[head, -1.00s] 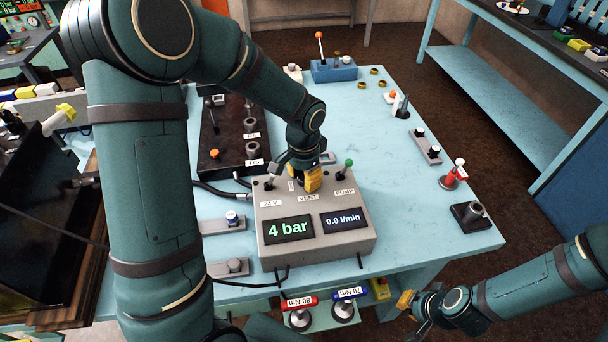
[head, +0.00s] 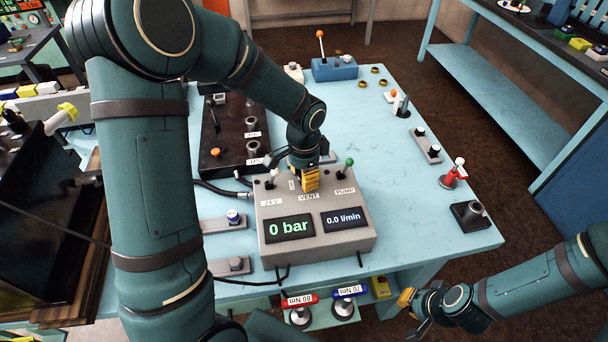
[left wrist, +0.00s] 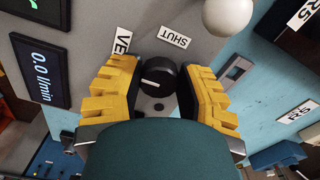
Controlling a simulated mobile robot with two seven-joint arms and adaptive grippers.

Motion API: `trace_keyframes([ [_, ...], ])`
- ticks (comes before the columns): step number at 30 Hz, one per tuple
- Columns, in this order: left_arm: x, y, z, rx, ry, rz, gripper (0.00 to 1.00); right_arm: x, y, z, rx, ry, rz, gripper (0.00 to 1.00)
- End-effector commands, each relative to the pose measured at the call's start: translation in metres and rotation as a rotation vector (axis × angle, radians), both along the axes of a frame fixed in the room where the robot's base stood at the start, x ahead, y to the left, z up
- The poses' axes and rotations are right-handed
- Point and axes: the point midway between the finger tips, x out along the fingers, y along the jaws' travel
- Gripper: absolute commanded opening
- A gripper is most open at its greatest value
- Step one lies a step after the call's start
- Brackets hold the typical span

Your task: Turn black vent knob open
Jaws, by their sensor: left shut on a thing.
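The grey control box (head: 350,245) stands on the blue table, with VENT, 24V and PUMP labels. Its left display (head: 289,228) reads 0 bar and its right display (head: 344,218) reads 0.0 l/min. My left gripper (head: 308,184) points down over the VENT label and hides the knob in the head view. My right gripper (head: 412,312) is off the table's front right, fingers apart and empty.
A lever with a white ball (head: 273,173) and one with a green ball (head: 349,162) flank the gripper. A black block (head: 230,150) with fittings lies behind left. The table's right middle is clear.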

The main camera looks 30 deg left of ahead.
Motion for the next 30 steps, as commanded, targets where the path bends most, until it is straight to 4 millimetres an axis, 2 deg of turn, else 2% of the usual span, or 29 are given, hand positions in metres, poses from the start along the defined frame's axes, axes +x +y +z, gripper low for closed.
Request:
trace_keyframes([
  [1,-0.001,-0.001,-0.002,0.000,0.005,-0.001,0.50,0.000,0.000,0.000,0.000,0.000,0.000,0.00],
  [3,-0.001,0.000,-0.001,0.000,0.004,-0.001,0.70,0.000,0.000,0.000,0.000,0.000,0.000,0.00],
  [12,0.000,0.000,0.000,0.000,0.001,0.001,0.70,0.000,0.000,0.000,0.000,0.000,0.000,0.00],
  [16,0.001,0.000,0.009,0.000,-0.002,0.002,0.70,0.000,0.000,0.000,0.000,0.000,0.000,0.00],
  [30,0.000,0.000,0.096,0.000,-0.002,0.000,0.70,0.000,0.000,0.000,0.000,0.000,0.000,0.00],
])
